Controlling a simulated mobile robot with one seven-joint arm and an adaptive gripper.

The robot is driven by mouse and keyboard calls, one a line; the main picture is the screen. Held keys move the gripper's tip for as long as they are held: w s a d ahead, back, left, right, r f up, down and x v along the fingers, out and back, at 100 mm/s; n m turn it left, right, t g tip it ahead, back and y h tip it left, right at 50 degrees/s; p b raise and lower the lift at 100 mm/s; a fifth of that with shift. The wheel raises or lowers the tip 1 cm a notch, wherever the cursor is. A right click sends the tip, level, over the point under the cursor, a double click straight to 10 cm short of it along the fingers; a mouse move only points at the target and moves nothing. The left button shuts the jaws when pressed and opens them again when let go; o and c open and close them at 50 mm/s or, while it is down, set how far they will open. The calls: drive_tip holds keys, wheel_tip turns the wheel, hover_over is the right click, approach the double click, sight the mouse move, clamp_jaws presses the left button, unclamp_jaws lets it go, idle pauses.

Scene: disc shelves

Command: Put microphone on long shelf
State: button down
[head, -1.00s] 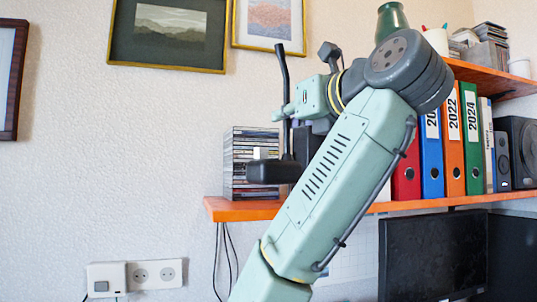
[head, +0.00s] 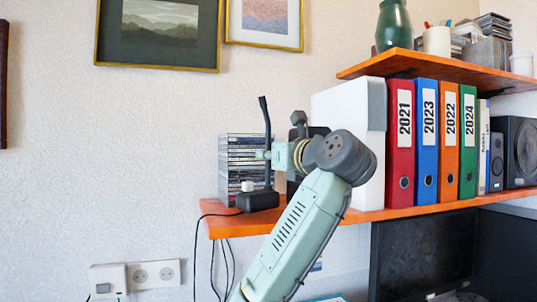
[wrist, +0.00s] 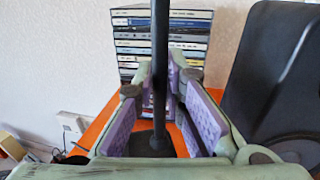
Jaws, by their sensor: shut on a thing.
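The microphone (head: 265,125) is black, with a thin upright stem and a blocky base (head: 258,200). The base appears at the left end of the long orange shelf (head: 400,213), in front of the stacked disc cases. I cannot tell whether it touches the shelf. My gripper (head: 268,155) is shut on the stem. In the wrist view, the stem (wrist: 160,70) stands between my purple-padded fingers (wrist: 158,110). The base is partly hidden below them. The shelf's orange edge (wrist: 97,133) shows beside the left finger.
The disc stack (head: 240,160) stands close behind the microphone. A white box (head: 345,120), binders (head: 399,140) and speakers (head: 520,150) fill the shelf to the right. A shorter upper shelf (head: 430,66) hangs above. A monitor (head: 420,250) sits below. A cable hangs at the left end.

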drive_tip(key=shift+f, duration=0.55)
drive_tip(key=shift+f, duration=0.15)
drive_tip(key=c, duration=1.7)
unclamp_jaws()
drive_tip(key=shift+o, duration=0.2)
